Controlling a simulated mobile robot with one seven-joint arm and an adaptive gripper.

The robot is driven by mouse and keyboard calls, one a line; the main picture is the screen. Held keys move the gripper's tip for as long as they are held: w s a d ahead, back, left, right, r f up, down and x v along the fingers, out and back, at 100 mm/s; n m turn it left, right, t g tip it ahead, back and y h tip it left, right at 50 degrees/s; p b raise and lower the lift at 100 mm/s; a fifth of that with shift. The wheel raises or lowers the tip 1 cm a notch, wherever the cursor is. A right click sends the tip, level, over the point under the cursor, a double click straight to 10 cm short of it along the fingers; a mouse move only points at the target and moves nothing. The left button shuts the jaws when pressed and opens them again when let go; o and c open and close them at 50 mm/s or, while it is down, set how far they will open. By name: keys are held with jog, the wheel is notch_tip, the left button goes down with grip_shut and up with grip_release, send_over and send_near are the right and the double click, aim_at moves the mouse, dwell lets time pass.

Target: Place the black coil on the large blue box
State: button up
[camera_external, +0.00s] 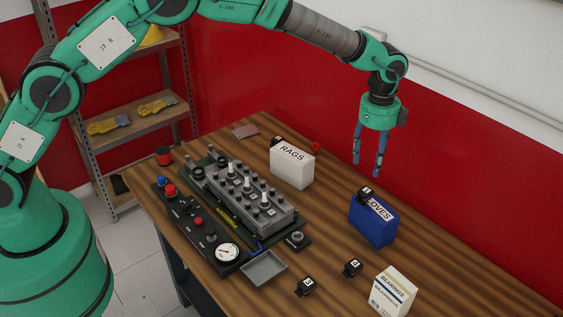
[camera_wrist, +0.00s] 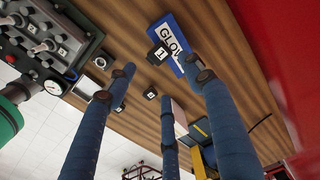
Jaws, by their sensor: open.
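The large blue box (camera_external: 372,226), labelled GLOVES, stands on the right half of the table; it also shows in the wrist view (camera_wrist: 165,20). A small black coil (camera_external: 365,193) with a white label appears at the top left of the box and hides part of its lettering. In the wrist view this coil (camera_wrist: 157,55) overlaps the box's edge; I cannot tell exactly how it rests. My gripper (camera_external: 367,168) is open and empty, above and apart from the blue box.
A white RAGS box (camera_external: 292,166) stands behind the engine block (camera_external: 240,200) and control panel (camera_external: 200,226). A grey tray (camera_external: 264,268) and a BEARINGS box (camera_external: 392,291) are at the front. A red wall (camera_external: 460,190) runs behind the table. Bare wood surrounds the blue box.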

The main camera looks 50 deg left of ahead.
jog(key=s+a+r+n+t, duration=0.1)
jog(key=s+a+r+n, duration=0.15)
jog(key=a+r, duration=0.4)
jog(key=s+a+r+n, duration=0.1)
jog(key=s+a+r, duration=0.25)
jog(key=r, duration=0.55)
jog(key=s+a+r+n+t, duration=0.2)
jog(key=s+a+r+n, duration=0.3)
jog(key=s+a+r, duration=0.85)
jog(key=s+a+r+n+t, duration=0.15)
jog(key=s+a, duration=0.25)
jog(key=s, duration=0.5)
jog(key=s+a+r+n, duration=0.3)
jog(key=s+a, duration=0.2)
jog(key=s, duration=0.3)
jog(key=s+a+f+n, duration=0.2)
jog(key=s, duration=0.6)
jog(key=s+a+f+n+t, duration=0.1)
jog(key=s+a+f+n, duration=0.1)
jog(key=s, duration=0.6)
jog(key=shift+s+a+f+n, duration=0.15)
jog(key=shift+a+f+n, duration=0.1)
jog(key=shift+f+n, duration=0.25)
